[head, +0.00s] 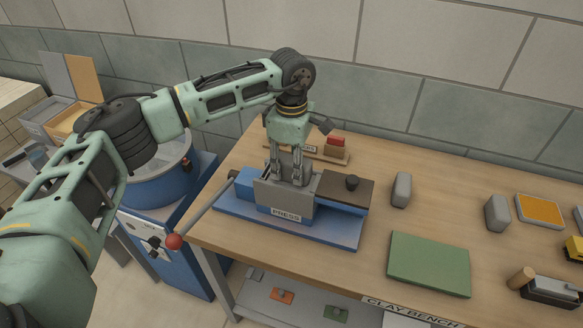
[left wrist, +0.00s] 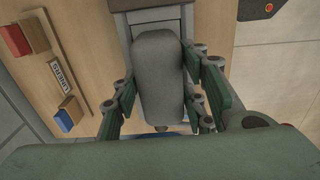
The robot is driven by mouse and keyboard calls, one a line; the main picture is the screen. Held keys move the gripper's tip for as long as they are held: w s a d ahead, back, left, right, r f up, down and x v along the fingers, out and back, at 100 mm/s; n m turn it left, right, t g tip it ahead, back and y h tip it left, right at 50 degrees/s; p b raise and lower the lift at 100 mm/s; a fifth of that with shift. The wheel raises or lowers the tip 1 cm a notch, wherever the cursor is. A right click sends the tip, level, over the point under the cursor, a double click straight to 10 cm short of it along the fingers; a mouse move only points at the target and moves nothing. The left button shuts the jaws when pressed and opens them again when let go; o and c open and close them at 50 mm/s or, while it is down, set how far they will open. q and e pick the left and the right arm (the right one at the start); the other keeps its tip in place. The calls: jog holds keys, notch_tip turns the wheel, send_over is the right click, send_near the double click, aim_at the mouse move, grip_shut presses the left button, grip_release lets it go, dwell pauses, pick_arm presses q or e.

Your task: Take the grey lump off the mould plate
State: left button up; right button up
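The grey lump (left wrist: 158,72) is a rounded block in the left wrist view, lying on the press (head: 286,215). My left gripper (head: 287,178) points straight down over the press. Its fingers stand on both sides of the lump, very close to its long sides. I cannot tell whether they touch it. In the head view the fingers and the grey press body hide the lump, and the mould plate under it is mostly covered. My right gripper is not in view.
Two more grey blocks (head: 401,190) (head: 497,213) stand on the wooden bench (head: 350,268). A green mat (head: 429,264) lies in front of them. The press lever's red knob (head: 173,241) sticks out at left. A rack with a red block (head: 336,142) is behind the press.

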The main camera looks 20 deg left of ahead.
pick_arm(q)
grip_shut()
jog(key=shift+r, duration=0.1)
jog(key=shift+w+r, duration=0.1)
